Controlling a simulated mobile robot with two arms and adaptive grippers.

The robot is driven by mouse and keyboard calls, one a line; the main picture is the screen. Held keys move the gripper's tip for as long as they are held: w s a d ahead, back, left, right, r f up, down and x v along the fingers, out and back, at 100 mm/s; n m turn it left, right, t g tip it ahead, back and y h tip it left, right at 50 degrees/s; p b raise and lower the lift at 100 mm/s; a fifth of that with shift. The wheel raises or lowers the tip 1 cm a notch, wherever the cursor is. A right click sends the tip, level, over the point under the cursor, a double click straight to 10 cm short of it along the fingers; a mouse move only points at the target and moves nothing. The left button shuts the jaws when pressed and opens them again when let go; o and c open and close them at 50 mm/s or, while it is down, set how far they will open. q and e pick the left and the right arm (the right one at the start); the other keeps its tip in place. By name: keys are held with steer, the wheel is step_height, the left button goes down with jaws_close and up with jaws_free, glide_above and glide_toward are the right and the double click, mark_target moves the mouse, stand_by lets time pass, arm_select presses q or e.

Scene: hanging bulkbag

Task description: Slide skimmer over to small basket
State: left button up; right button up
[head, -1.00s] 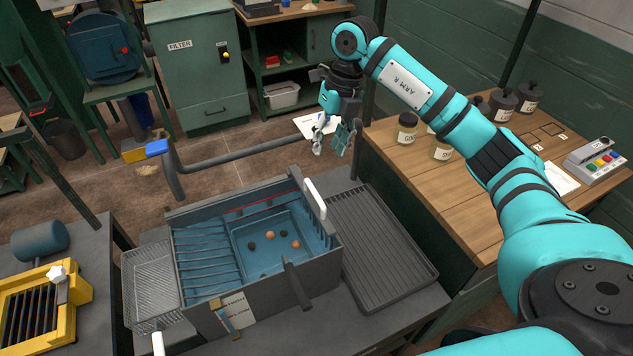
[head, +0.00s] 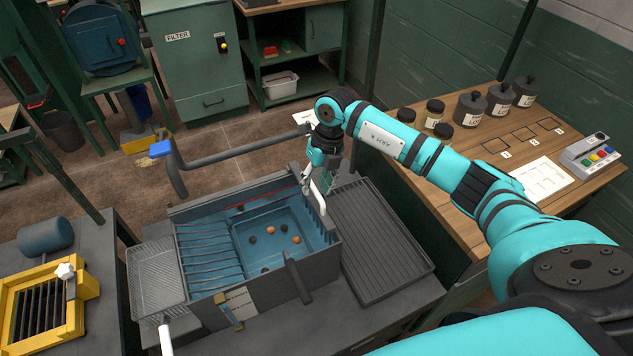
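The blue-lined tank (head: 215,305) stands on a dark bench with several small orange and dark balls in its basin. A white handle (head: 319,199), apparently the skimmer's, stands at the tank's right end; its lower part is hidden inside the tank. The small wire basket (head: 155,272) hangs at the tank's left end. My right gripper (head: 317,187) points down at the top of the white handle, with its fingers apart on either side of it. I cannot tell whether they touch it. My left gripper is out of view.
A ribbed grey tray (head: 378,240) lies right of the tank. A wooden table with dark jars (head: 470,108) and a button box (head: 590,155) stands further right. A dark bar (head: 297,278) sticks up at the front.

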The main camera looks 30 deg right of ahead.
steer(key=c, duration=0.6)
jaws_close()
arm_select(q)
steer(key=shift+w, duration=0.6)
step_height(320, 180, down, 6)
steer(key=b, duration=0.6)
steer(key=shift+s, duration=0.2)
arm_select(e)
steer(key=w+a, duration=0.1)
steer(key=a, duration=2.5)
steer(key=shift+w+a, duration=0.3)
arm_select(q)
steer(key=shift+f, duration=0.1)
arm_select(e)
steer(key=o, duration=0.6)
jaws_free()
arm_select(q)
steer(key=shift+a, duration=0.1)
arm_select(e)
steer(key=shift+r, duration=0.1)
